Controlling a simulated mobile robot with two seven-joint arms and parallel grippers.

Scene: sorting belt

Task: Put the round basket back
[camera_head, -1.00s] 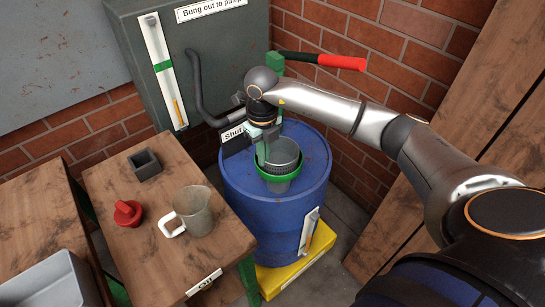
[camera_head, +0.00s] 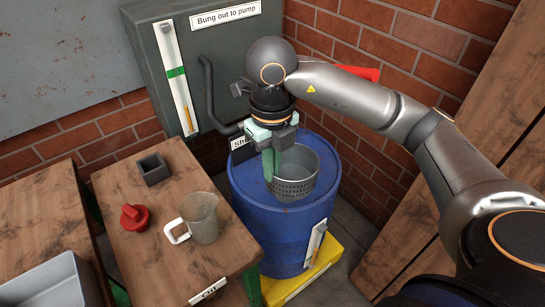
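The round basket (camera_head: 298,182), grey with small holes in its lower part, hangs over the top of the blue drum (camera_head: 275,235) and looks upright. My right gripper (camera_head: 272,165) points down at the basket's left side and is shut on its wall, with one green finger inside or at the rim. The green ring that the basket sat in is hidden behind the basket now. My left gripper is not in view.
A grey cabinet (camera_head: 235,50) and brick wall (camera_head: 400,60) stand behind. A red lever (camera_head: 360,72) is partly behind my arm.

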